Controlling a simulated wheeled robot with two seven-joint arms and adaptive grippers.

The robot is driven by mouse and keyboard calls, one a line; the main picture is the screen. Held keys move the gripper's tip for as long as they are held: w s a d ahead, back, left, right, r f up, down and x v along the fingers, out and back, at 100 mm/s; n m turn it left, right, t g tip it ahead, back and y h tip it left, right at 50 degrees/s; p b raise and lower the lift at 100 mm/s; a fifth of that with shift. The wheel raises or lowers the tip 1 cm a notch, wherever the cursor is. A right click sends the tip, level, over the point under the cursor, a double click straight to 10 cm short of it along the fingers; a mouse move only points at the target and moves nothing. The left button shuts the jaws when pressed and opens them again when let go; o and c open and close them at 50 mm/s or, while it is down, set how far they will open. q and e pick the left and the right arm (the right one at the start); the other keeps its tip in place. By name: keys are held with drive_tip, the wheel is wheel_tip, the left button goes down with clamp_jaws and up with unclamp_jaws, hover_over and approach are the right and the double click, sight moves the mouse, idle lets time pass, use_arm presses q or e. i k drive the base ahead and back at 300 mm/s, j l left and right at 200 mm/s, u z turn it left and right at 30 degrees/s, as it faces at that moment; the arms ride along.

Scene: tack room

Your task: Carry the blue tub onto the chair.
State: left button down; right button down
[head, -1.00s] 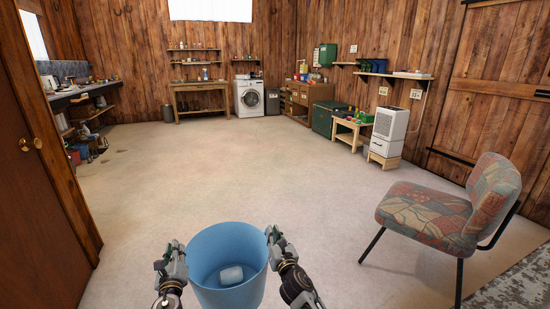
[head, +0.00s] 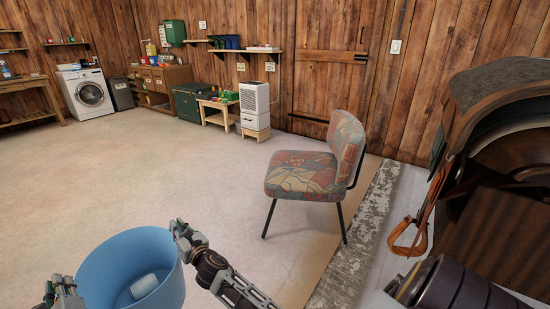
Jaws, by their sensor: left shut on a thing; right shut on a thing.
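The blue tub (head: 108,267) is upright at the bottom left of the head view, with a whitish object (head: 144,286) lying inside it. My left gripper (head: 66,287) is shut on the tub's left rim. My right gripper (head: 181,232) is shut on its right rim. The tub's underside and most of my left arm are out of view. The chair (head: 304,174) has a patchwork seat and back on thin dark legs. It stands ahead and to the right of the tub, its seat empty and its backrest on the right side.
A saddle-like leather item with straps (head: 480,120) stands close on the right, above a dark cylinder (head: 455,290). A worn grey strip (head: 355,240) runs along the floor right of the chair. The floor (head: 210,185) between tub and chair is clear. A white appliance (head: 255,105) stands behind.

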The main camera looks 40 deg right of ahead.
sight(308, 166)
drive_tip(key=i+j+z, duration=0.1)
drive_tip(key=i+z, duration=0.35)
drive_tip(key=i, duration=0.65)
drive_tip(key=z, duration=1.65)
